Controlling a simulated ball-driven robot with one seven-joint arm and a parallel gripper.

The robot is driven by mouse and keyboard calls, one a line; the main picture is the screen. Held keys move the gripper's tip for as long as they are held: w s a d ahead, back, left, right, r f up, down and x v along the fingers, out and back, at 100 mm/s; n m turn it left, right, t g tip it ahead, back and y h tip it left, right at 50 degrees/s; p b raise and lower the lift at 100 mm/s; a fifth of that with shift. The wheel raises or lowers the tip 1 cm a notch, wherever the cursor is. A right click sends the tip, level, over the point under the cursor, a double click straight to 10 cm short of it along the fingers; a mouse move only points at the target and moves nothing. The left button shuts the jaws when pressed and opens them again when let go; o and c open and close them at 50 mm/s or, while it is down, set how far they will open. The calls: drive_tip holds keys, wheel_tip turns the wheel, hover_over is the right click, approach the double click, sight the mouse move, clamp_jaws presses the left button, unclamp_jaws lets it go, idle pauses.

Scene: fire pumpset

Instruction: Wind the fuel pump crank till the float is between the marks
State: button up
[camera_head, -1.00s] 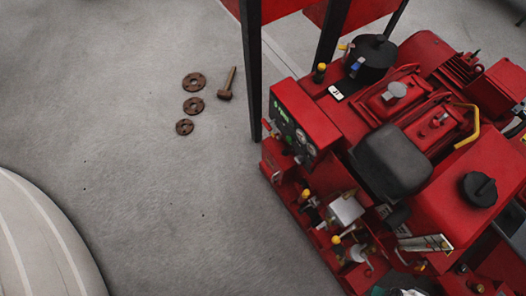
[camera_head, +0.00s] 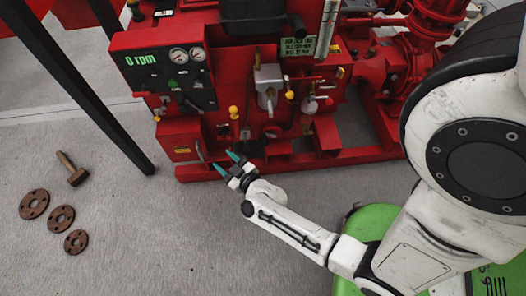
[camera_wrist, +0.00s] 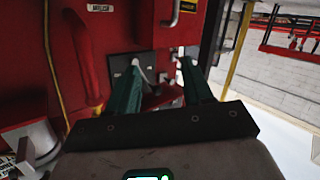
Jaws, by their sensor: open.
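The red pumpset (camera_head: 225,30) fills the upper part of the head view. A silver block with a small handle (camera_head: 268,85) is on its front; I cannot tell whether this is the fuel pump crank. A pale upright tube (camera_head: 327,25) stands to its right, and no float or marks can be made out. My gripper (camera_head: 225,162) is open and empty, low in front of the red base. In the wrist view, its teal fingers (camera_wrist: 160,72) are apart and point at a dark plate (camera_wrist: 130,68) on the red machine.
A control panel (camera_head: 175,75) reads 0 rpm. A black post (camera_head: 85,85) stands left of the machine. A hammer (camera_head: 70,168) and rusty flanges (camera_head: 60,218) lie on the grey floor. The floor in front of the machine is mostly clear.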

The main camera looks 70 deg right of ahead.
drive_tip(key=s+d+f+m+g+h+b, duration=0.3)
drive_tip(key=s+d+f+h, duration=0.2)
drive_tip(key=s+f, duration=0.15)
drive_tip(key=m+g+h+b, duration=0.2)
drive_tip(key=g+h+b, duration=0.1)
drive_tip(key=g+h, duration=0.1)
approach(265, 141)
drive_tip(key=b+x, duration=0.1)
drive_tip(key=x, duration=0.2)
drive_tip(key=b+x, duration=0.1)
drive_tip(key=x, duration=0.3)
drive_tip(key=f+b+x, duration=0.1)
drive_tip(key=x, duration=0.2)
drive_tip(key=shift+d+f, duration=0.1)
drive_tip(key=shift+d, duration=0.2)
drive_tip(key=shift+c, duration=0.5)
clamp_jaws()
